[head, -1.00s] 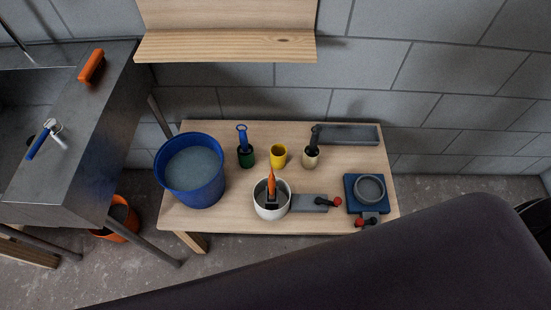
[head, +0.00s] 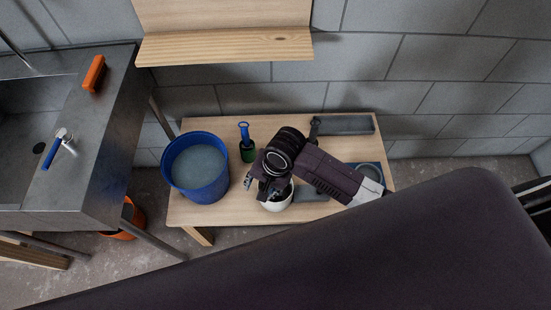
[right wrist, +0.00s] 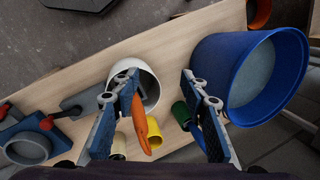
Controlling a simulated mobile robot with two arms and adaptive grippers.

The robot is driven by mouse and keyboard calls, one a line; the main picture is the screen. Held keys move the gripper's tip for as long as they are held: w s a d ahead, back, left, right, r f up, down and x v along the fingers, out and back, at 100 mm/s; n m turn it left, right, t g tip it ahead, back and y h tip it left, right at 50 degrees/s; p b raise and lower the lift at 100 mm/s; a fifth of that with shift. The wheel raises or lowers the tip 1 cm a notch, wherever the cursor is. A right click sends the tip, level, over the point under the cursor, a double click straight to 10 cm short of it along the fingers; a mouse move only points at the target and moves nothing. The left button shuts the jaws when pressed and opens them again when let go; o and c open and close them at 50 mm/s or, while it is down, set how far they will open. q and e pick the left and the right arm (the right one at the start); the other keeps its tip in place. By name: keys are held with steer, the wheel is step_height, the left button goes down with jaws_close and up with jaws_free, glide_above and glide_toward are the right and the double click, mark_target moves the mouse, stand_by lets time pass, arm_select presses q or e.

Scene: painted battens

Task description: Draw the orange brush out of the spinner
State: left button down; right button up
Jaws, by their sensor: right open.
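The spinner (head: 280,205), a white round pot, stands on the low wooden table. My right gripper (head: 257,189) hangs over it and hides most of it in the head view. In the right wrist view the spinner's pale rim (right wrist: 150,84) shows behind the finger on the left. The orange brush (right wrist: 147,130) sticks up out of it and shows between the two open fingers, nearer the left one. I cannot tell whether a finger touches it. In the head view the brush is hidden. My left gripper is not in view.
A large blue bucket (head: 201,190) of greyish liquid stands left of the spinner. A green pot with a blue-handled tool (head: 246,150) stands behind. A yellow cup (right wrist: 155,131) shows beyond the brush. A metal sink (head: 98,150) is at the left, a wooden shelf (head: 225,45) above.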

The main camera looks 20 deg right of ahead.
steer(key=w+d+r+m, duration=0.1)
steer(key=m, duration=0.1)
steer(key=w+d+r+m+g+h, duration=0.1)
steer(key=d+r+m, duration=0.1)
steer(key=m, duration=0.1)
steer(key=w+d+r+m+h, duration=0.1)
steer(key=w+d+m, duration=0.1)
steer(key=shift+w+d+r+m+p, duration=0.1)
steer(key=shift+d+r+m+p, duration=0.1)
steer(key=shift+m+p, duration=0.2)
steer(key=shift+w+d+r+m+g+h, duration=0.15)
steer(key=shift+d+m+g+h, duration=0.15)
steer(key=shift+d+m, duration=0.2)
steer(key=shift+f, duration=3.8)
jaws_close()
steer(key=c, duration=0.6)
jaws_free()
jaws_close()
steer(key=shift+r, duration=0.15)
